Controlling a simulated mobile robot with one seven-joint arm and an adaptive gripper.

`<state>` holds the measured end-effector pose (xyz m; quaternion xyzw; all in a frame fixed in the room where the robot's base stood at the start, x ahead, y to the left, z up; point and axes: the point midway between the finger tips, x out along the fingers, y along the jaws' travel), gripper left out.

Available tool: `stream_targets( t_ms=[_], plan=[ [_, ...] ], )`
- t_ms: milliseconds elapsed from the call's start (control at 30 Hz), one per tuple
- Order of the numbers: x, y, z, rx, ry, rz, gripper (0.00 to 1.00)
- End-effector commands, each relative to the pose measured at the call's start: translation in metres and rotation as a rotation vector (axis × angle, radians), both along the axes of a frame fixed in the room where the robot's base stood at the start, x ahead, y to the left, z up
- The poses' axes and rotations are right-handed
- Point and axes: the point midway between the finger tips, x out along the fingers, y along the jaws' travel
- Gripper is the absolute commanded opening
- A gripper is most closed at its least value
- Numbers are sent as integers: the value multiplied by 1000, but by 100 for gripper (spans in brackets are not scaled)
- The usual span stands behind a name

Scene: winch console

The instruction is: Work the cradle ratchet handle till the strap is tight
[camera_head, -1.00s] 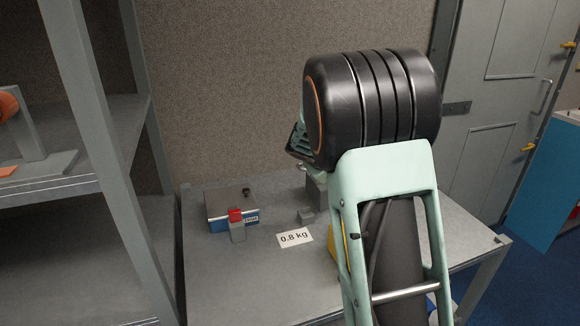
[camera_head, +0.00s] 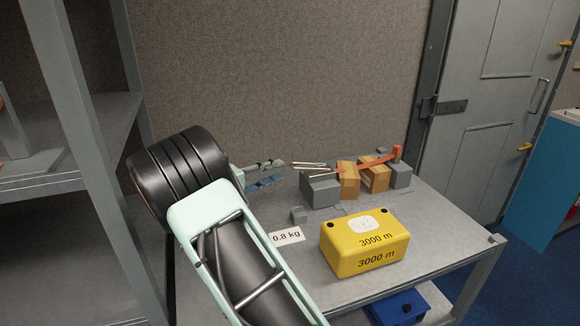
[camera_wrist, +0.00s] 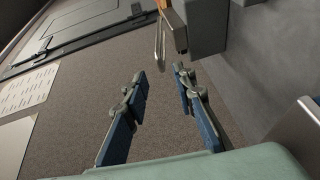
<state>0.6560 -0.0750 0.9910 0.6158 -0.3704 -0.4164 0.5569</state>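The cradle (camera_head: 321,191) stands at the back of the table, with grey blocks at its ends and wooden blocks (camera_head: 348,182) between them. An orange strap (camera_head: 378,162) runs over the wooden blocks to the right end; I cannot tell how tight it is. The ratchet handle (camera_head: 311,165), a bare metal loop, sticks out leftward over the left grey block. It also shows in the wrist view (camera_wrist: 159,46), just beyond my fingertips. My gripper (camera_head: 283,171) is left of the handle, fingers apart and empty, also seen in the wrist view (camera_wrist: 160,76).
A yellow block (camera_head: 365,245) marked 3000 m stands in front of the cradle. A 0.8 kg label (camera_head: 287,236) and a small grey block (camera_head: 298,215) are left of it. Grey shelving (camera_head: 90,130) is at the left. A blue box (camera_head: 400,306) is below the tabletop.

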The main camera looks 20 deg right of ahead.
Motion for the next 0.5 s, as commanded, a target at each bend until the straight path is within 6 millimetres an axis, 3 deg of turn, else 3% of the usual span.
stream_targets(
  t_ms=[200, 500],
  plan=[
    [15, -40, -4, 1, 0, -4, 25],
    [26, -64, -7, 3, 0, -1, 25]
  ],
)
